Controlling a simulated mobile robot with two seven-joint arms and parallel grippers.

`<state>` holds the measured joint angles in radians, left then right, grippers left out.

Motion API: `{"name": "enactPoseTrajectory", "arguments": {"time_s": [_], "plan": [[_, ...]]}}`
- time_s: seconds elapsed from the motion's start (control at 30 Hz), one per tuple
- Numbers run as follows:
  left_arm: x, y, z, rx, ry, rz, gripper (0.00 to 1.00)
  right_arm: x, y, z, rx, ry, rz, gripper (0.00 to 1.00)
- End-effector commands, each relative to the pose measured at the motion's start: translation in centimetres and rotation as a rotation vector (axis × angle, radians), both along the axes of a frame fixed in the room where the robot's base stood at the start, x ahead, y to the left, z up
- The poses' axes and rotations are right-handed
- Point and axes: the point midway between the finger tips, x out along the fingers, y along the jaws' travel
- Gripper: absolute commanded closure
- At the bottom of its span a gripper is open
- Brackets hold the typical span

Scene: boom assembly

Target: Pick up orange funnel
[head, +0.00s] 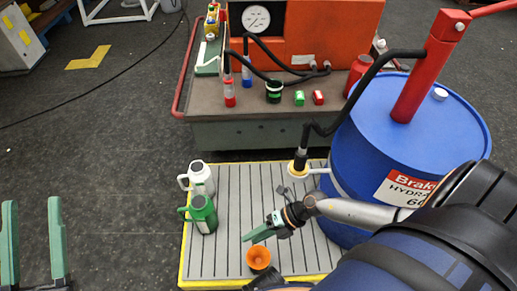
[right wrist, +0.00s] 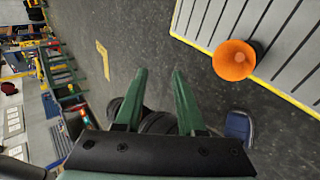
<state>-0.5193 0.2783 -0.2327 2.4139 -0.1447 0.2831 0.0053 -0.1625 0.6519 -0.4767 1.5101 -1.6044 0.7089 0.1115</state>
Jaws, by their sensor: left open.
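The orange funnel (head: 258,258) sits on the grey slatted platform near its front edge, wide mouth up. It also shows in the right wrist view (right wrist: 233,61), to the right of the fingers and apart from them. My right gripper (head: 250,237) is just above the funnel in the head view; in the right wrist view (right wrist: 159,72) its two green fingers are spread with nothing between them. My left gripper (head: 33,202) is at the bottom left, open and empty, far from the funnel.
The platform (head: 233,188) has a yellow rim. A green jug (head: 202,215) and a white jug (head: 199,179) stand on its left side. A large blue drum (head: 405,120) with a red pump stands at the right. A cart (head: 215,105) stands behind. The left floor is mostly clear.

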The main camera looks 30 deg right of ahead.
Motion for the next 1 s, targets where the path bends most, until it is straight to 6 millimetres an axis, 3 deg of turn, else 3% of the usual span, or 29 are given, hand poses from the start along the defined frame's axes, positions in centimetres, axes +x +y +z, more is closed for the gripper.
{"name": "enactPoseTrajectory", "arguments": {"time_s": [0.03, 0.1, 0.2, 0.33, 0.7, 1.0], "plan": [[-0.8, -0.2, -0.8, -0.003, -0.059, -0.015, 0.5, -0.3, -1.9, -3.5, -0.084, 0.007, 0.068, 0.61], [-1.9, -0.4, -0.1, -0.008, -0.127, -0.03, 0.5, -1.0, -4.3, -5.8, -0.187, 0.026, 0.15, 0.61], [-3.0, -0.5, 0.7, -0.013, -0.198, -0.046, 0.5, -1.7, -7.1, -8.0, -0.297, 0.052, 0.228, 0.61], [-3.9, -0.6, 1.2, -0.017, -0.244, -0.058, 0.5, -2.1, -9.1, -9.3, -0.372, 0.073, 0.278, 0.61], [-3.9, -1.0, -2.2, -0.011, -0.235, -0.066, 0.5, -1.9, -6.8, -14.9, -0.384, 0.077, 0.287, 0.61], [-3.8, -1.1, -3.4, 0.0, -0.23, -0.063, 0.5, -1.8, -5.9, -16.4, -0.383, 0.076, 0.287, 0.61]]}}
